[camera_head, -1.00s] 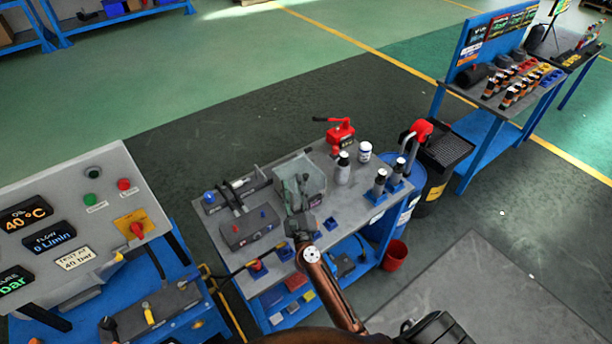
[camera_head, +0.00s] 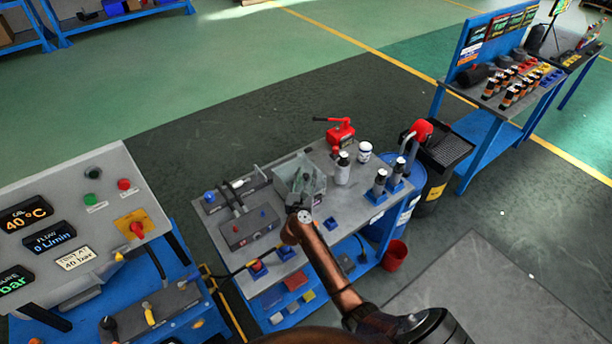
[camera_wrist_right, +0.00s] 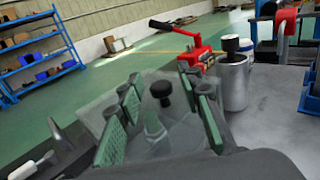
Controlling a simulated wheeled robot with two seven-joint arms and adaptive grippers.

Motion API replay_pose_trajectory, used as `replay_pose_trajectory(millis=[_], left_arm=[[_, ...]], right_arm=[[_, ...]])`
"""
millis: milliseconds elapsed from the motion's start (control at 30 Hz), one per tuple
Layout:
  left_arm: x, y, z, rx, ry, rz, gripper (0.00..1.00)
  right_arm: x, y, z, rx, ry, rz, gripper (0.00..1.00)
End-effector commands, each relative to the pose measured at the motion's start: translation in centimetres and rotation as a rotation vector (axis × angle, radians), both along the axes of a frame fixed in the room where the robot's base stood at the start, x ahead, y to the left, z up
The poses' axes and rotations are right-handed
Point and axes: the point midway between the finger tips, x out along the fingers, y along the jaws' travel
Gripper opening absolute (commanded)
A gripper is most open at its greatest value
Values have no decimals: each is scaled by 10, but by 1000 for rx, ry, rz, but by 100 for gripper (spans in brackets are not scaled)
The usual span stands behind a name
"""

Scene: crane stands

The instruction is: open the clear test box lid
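The clear test box (camera_head: 318,186) stands on the grey-topped bench (camera_head: 338,208) in the head view. Its clear lid with a black knob (camera_wrist_right: 161,90) shows in the right wrist view. My right gripper (camera_wrist_right: 160,82) is open, its green-padded fingers on either side of the knob with gaps between. In the head view my right gripper (camera_head: 300,178) is over the box, and my arm hides part of the box's near side. I cannot tell whether the lid is fully down. My left gripper is not in view.
A red hand pump (camera_head: 341,134) stands behind the box. A grey block (camera_head: 248,230) with hoses lies to the left. A red bucket (camera_head: 394,255) is on the floor at the right.

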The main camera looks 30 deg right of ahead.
Motion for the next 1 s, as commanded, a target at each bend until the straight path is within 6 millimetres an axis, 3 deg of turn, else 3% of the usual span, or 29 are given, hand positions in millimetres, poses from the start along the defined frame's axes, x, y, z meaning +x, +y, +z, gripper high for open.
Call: replay_pose_trajectory(millis=[267, 767, 1000], left_arm=[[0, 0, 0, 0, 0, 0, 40], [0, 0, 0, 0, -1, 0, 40], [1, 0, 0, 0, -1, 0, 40]], right_arm=[[2, -2, 0, -1, 1, 0, 33], [2, -2, 0, -1, 1, 0, 0], [1, -2, 0, -1, 1, 0, 0]])
